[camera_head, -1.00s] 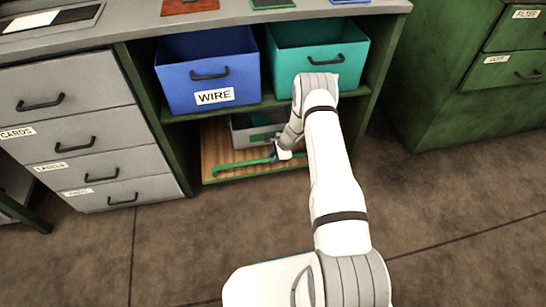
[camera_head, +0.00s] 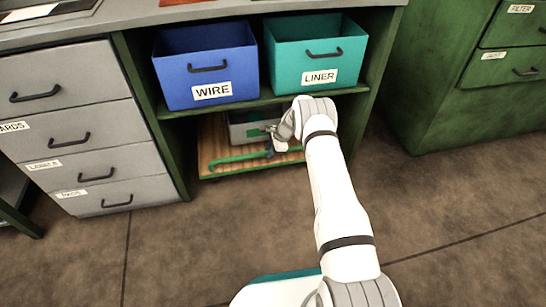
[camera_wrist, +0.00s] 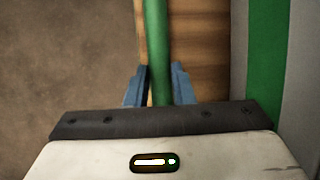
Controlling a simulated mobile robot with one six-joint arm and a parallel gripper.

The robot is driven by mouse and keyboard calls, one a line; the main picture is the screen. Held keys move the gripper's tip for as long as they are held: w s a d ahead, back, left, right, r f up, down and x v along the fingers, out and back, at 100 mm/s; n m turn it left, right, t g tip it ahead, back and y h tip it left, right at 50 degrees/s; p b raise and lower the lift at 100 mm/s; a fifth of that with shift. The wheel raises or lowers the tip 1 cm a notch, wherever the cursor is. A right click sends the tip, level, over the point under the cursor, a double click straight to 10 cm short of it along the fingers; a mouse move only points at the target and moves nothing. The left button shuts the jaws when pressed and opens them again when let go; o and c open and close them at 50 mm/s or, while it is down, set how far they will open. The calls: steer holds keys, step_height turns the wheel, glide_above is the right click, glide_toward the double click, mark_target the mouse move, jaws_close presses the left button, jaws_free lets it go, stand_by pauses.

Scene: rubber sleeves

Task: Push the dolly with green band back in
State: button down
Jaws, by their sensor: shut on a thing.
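The dolly is a low wooden board (camera_head: 212,145) in the bottom bay under the shelf, with a green bar handle (camera_head: 235,160) along its front. A grey box (camera_head: 237,132) with a green band (camera_head: 254,133) stands on it, partly hidden by my arm. My gripper (camera_head: 272,150) reaches down to the handle. In the wrist view, the blue fingers (camera_wrist: 160,85) are shut on the green bar (camera_wrist: 157,45), one on each side. The board (camera_wrist: 205,50) and the green band (camera_wrist: 265,60) show to the right of it.
A blue WIRE bin (camera_head: 208,70) and a teal LINER bin (camera_head: 318,62) stand on the shelf above. Grey drawers (camera_head: 75,125) are on the left, a green cabinet (camera_head: 440,95) on the right. The floor (camera_head: 200,240) in front is clear.

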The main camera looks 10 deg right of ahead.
steer(key=shift+w+r, duration=0.1)
steer(key=shift+w, duration=0.2)
steer(key=c, duration=1.3)
jaws_free()
steer(key=shift+o, duration=0.2)
steer(key=shift+s, duration=0.1)
steer(key=shift+d+r+p, duration=0.15)
steer(key=shift+r+p, duration=0.1)
steer(key=shift+p, duration=0.1)
steer(key=p+v, duration=0.2)
steer(key=v, duration=0.1)
steer(key=s+d+p, duration=0.3)
steer(key=s+d, duration=0.1)
steer(key=d, duration=0.7)
steer(key=shift+f, duration=0.35)
steer(key=shift+s, duration=0.1)
